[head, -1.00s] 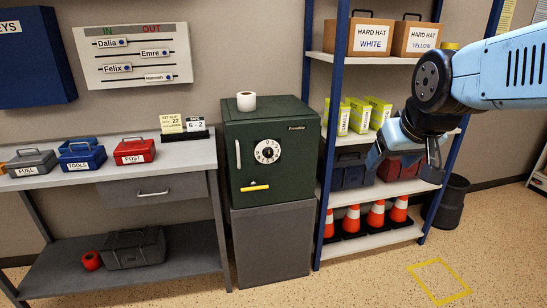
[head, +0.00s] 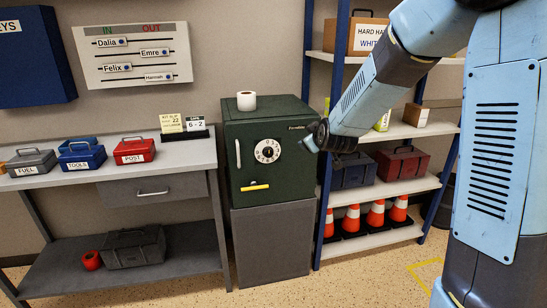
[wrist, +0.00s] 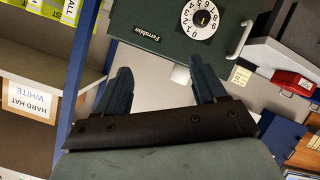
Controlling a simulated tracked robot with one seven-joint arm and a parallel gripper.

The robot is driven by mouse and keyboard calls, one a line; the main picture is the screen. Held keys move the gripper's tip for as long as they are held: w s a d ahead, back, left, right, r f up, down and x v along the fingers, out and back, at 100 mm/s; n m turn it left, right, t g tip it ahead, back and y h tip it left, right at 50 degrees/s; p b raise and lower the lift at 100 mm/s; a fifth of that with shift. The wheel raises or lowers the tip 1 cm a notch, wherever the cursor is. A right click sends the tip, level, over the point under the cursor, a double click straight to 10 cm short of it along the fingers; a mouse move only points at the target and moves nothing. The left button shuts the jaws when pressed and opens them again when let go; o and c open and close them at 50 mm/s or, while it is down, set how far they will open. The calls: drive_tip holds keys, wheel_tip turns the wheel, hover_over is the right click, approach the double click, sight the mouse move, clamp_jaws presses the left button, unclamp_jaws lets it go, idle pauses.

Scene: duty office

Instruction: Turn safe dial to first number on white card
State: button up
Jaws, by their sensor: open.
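The dark green safe (head: 290,175) stands on a grey cabinet. Its round white dial (head: 267,150) with a black centre is on the door; the dial also shows upside down in the wrist view (wrist: 200,18). Its exact setting is too small to read surely. The white card (head: 197,124) on the stand at the desk's right end reads "6 - 2". My gripper (wrist: 165,82) is open and empty, its two fingers apart in the wrist view, clear of the dial.
A white roll (head: 246,101) stands on the safe. The door has a pale vertical handle (head: 238,153) and a yellow lever (head: 255,187). A yellowish slip (head: 171,124) is beside the card. The shelf's blue post (head: 331,170) stands close to the safe's right side.

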drive_tip(key=w+a+f+n+t+y, duration=0.1)
drive_tip(key=w+a+f+n+t, duration=0.15)
drive_tip(key=w+a+f, duration=0.45)
drive_tip(key=n+t+y, duration=0.1)
drive_tip(key=n+t, duration=0.1)
drive_tip(key=n, duration=0.1)
approach(269, 154)
drive_tip(key=x, duration=0.9)
